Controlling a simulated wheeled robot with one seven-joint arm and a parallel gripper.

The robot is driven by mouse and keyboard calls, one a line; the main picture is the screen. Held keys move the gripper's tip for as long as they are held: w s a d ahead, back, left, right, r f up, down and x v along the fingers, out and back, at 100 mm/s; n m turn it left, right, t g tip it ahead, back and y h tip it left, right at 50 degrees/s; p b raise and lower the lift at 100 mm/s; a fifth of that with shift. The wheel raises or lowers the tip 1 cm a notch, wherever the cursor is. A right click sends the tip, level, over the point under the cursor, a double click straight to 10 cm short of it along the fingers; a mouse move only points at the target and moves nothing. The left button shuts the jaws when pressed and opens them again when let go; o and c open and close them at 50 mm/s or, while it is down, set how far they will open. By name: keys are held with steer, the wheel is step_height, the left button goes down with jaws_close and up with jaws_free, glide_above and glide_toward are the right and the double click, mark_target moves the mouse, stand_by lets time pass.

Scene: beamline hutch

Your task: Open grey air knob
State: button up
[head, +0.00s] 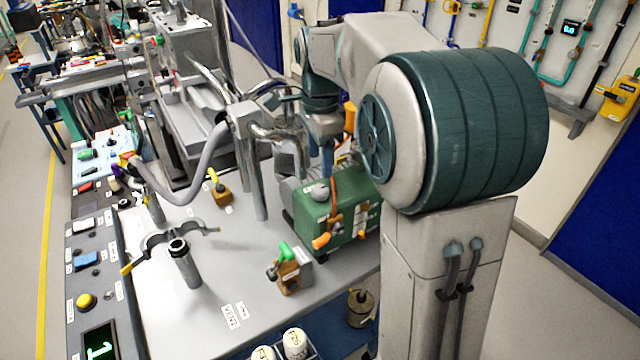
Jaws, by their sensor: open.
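A green box (302,222) stands on the grey bench, right of the picture's middle. A round grey knob (320,192) sits on its upper left part; I take it as the grey air knob, but its label is too small to read. My gripper (327,168) points down from my arm just above the box and the knob, seemingly apart from it. It is open, with nothing seen in it. My arm hides part of the box's right side and the exact gap to the knob.
Orange handles (321,241) stick out at the box's front. A small valve block with a green knob (285,252) stands before it. Metal pipes (250,160) rise close to the left. A grey post (185,265) stands further left. The bench front is mostly clear.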

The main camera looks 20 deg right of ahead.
mark_target(320, 189)
step_height(320, 189, down, 8)
steer(key=shift+r, duration=0.1)
steer(key=c, duration=1)
